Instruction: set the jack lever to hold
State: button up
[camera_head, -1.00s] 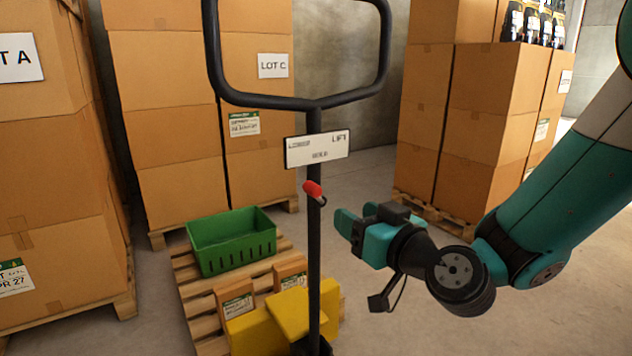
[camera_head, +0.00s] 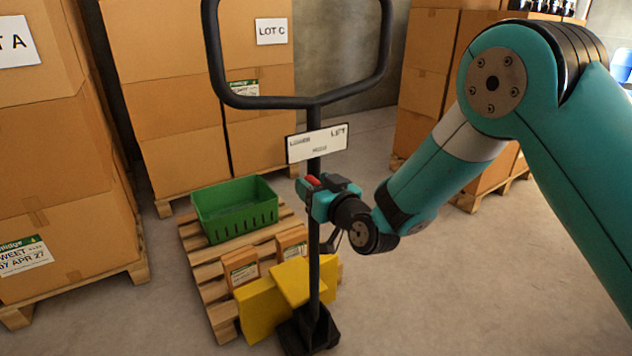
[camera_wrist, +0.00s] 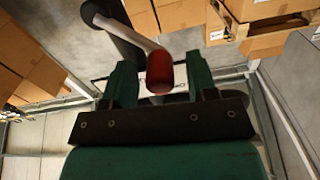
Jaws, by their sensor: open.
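The jack lever has a red grip (camera_head: 313,181), which sits on the black post of the pallet jack (camera_head: 315,235), just below the white sign (camera_head: 317,144) marked LOWER and LIFT. My gripper (camera_head: 308,193) is at the lever, with its fingers around the red grip in the head view. The fingers are open, with a visible gap on the left side. The lever's metal arm runs up and left from the grip.
A green crate (camera_head: 235,213) and small boxes sit on a wooden pallet (camera_head: 217,302) behind the yellow jack body (camera_head: 262,306). Stacked cartons (camera_head: 178,141) stand behind and to the left (camera_head: 62,180). The jack's black loop handle (camera_head: 216,60) rises above the sign.

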grip_shut()
jog(key=shift+d, duration=0.15)
jog(key=shift+w+d+r+m+b, duration=0.25)
jog(key=shift+w+d+m, duration=0.25)
jog(key=shift+m, duration=0.8)
jog(key=shift+w+d+r+m+b, duration=0.25)
jog(key=shift+d+m, duration=0.4)
jog(key=shift+m, duration=0.65)
jog(key=shift+w+d+r+m+b, duration=0.1)
jog(key=shift+w+d+r+m, duration=0.3)
jog(key=shift+m, duration=0.9)
jog(key=shift+w+d+f, duration=0.1)
jog(key=shift+d+f, duration=0.05)
jog(key=shift+d, duration=0.05)
grip_release()
